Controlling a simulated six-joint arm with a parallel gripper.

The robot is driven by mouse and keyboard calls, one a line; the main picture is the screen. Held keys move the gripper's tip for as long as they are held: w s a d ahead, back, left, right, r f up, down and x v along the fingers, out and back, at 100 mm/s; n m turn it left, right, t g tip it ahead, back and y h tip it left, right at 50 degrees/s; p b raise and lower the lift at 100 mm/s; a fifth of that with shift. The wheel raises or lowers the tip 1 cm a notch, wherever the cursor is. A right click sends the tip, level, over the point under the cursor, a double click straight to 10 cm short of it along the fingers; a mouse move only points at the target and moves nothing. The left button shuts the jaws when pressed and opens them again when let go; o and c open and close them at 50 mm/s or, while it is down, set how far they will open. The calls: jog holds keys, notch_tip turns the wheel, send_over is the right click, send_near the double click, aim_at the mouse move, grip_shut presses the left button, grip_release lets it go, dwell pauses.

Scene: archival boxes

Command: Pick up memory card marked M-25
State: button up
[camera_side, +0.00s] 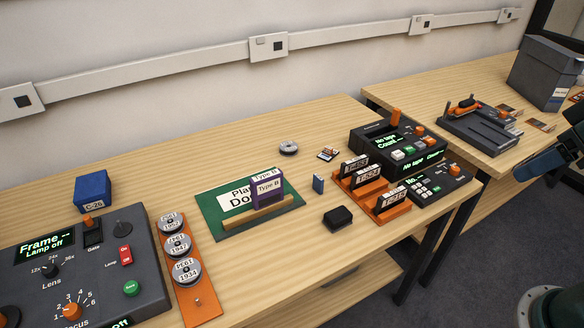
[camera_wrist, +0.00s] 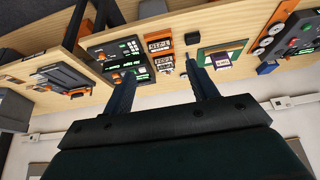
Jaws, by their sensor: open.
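No marking M-25 is readable on any card. Small cards with orange and white labels (camera_side: 328,153) lie on the near desk, left of the black counter device. More small flat labelled pieces lie on the far right desk, such as one by the grey device (camera_side: 507,109) and one nearer its edge (camera_side: 537,125). My gripper (camera_wrist: 160,82) is open and empty in the wrist view, its two dark blue fingers wide apart. In the side view part of it (camera_side: 562,150) shows at the right edge, above the floor, beside the far right desk and apart from every card.
An orange rack (camera_side: 357,196) with upright labelled cassettes, a black counter device (camera_side: 372,135), a small blue block (camera_side: 318,183) and a black block (camera_side: 338,217) crowd the near desk's right end. A grey box (camera_side: 540,75) stands on the right desk. A gap separates the desks.

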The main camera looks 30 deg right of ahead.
jog(key=w+a+r+n+g+y, duration=0.15)
jog(key=w+n, duration=0.35)
jog(key=w, duration=0.7)
jog(key=w+a+n+g+y, duration=0.1)
jog(key=w+a+n, duration=0.3)
jog(key=w, duration=0.8)
jog(key=w+f+n+g+y, duration=0.2)
jog(key=w+f+n, duration=0.7)
jog(key=w+f, duration=0.7)
notch_tip(320, 180, down, 3)
jog(key=shift+d+f+n+g, duration=0.1)
jog(key=shift+d+n+g, duration=0.25)
jog(key=shift+g, duration=0.4)
jog(key=shift+a+f, duration=0.1)
